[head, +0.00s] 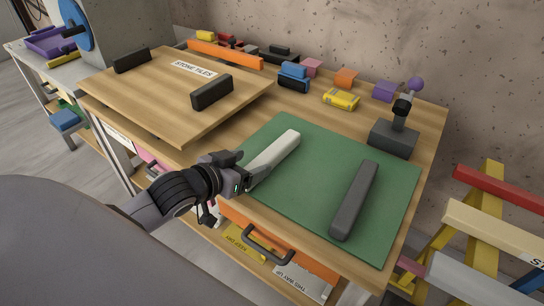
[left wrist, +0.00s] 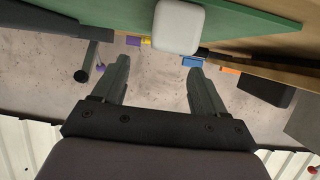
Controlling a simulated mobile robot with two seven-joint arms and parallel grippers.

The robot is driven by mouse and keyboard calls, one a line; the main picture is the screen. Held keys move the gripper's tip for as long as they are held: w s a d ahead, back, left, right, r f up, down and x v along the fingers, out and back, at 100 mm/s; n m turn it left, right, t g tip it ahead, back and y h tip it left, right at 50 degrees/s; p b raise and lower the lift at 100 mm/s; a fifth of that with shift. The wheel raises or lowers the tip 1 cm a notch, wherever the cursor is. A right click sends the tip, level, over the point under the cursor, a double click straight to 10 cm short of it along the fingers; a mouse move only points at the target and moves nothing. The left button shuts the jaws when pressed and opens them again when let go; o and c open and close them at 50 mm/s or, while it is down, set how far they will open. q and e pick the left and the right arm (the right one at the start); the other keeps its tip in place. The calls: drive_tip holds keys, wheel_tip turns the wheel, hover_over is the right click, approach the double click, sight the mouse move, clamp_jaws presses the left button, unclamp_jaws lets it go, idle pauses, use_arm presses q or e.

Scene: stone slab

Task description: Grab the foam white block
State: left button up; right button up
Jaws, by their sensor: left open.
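The white foam block (head: 275,152) is a long pale bar lying on the green mat (head: 310,165), slanting away to the back right. In the left wrist view its rounded near end (left wrist: 178,27) shows beyond the fingertips, toward the right finger. My left gripper (head: 243,180) is at the mat's left edge, close to the block's near end. In the left wrist view my left gripper (left wrist: 158,65) has its two fingers apart with nothing between them. My right gripper is not in view.
A dark grey bar (head: 355,200) lies on the mat to the right. A joystick on a grey base (head: 394,138) stands at the back right. A raised wooden board (head: 165,95) with black handles is at the left. Several small coloured blocks line the back. An orange drawer (head: 300,262) is below.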

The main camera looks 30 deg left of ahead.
sight(262, 159)
use_arm(q)
drive_tip(key=x, duration=0.4)
drive_tip(key=shift+s+a+f, duration=0.15)
drive_tip(key=shift+a+f, duration=0.1)
drive_tip(key=shift+f, duration=0.1)
drive_tip(key=shift+w+d+f, duration=0.1)
drive_tip(key=shift+w+f, duration=0.15)
drive_tip(key=shift+w, duration=0.4)
drive_tip(key=c, duration=1)
